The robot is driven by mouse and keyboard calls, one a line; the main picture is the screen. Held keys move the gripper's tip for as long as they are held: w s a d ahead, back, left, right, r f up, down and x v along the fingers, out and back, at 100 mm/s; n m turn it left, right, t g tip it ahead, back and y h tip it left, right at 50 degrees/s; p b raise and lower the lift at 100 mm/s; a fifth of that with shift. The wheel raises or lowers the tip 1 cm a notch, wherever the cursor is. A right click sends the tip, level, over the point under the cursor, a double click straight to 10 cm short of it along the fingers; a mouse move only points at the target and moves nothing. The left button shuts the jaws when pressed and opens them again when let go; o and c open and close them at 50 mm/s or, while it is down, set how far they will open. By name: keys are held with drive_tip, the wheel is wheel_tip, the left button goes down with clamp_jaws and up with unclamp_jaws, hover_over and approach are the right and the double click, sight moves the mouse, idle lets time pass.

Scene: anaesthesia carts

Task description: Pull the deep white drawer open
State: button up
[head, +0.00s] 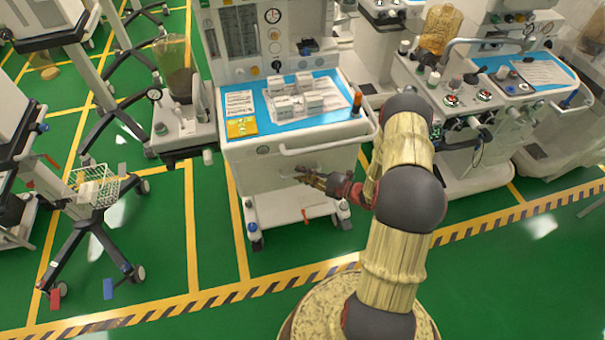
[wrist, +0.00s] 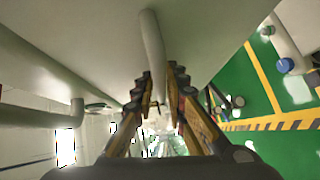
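The white cart (head: 290,155) stands in the middle of the head view. Its deep white drawer front (head: 262,178) lies below the blue worktop and looks flush with the cart. My gripper (head: 303,176) is at that front, reaching in from the right. In the wrist view, the pale bar handle (wrist: 152,45) runs down between the two fingertips of my gripper (wrist: 161,85). The fingers are apart, one on each side of the bar, with a narrow gap showing. Whether either finger touches the bar is unclear. My gripper hides part of the handle in the head view.
A push rail (head: 325,145) sticks out above the drawer. White boxes (head: 295,103) stand on the blue worktop. Another machine (head: 470,110) stands to the right, and a stand with a wire basket (head: 105,188) to the left. The green floor (head: 215,255) in front is clear.

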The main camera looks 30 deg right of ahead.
clamp_jaws()
idle(0.4)
drive_tip(key=s+a+p, duration=0.3)
drive_tip(key=s, duration=0.9)
drive_tip(key=s+a+p, duration=0.3)
drive_tip(key=s+a, duration=0.1)
drive_tip(key=s, duration=0.8)
drive_tip(key=shift+s+p, duration=0.3)
drive_tip(key=shift+p, duration=0.1)
drive_tip(key=shift+o, duration=2.2)
unclamp_jaws()
drive_tip(key=v, duration=1.2)
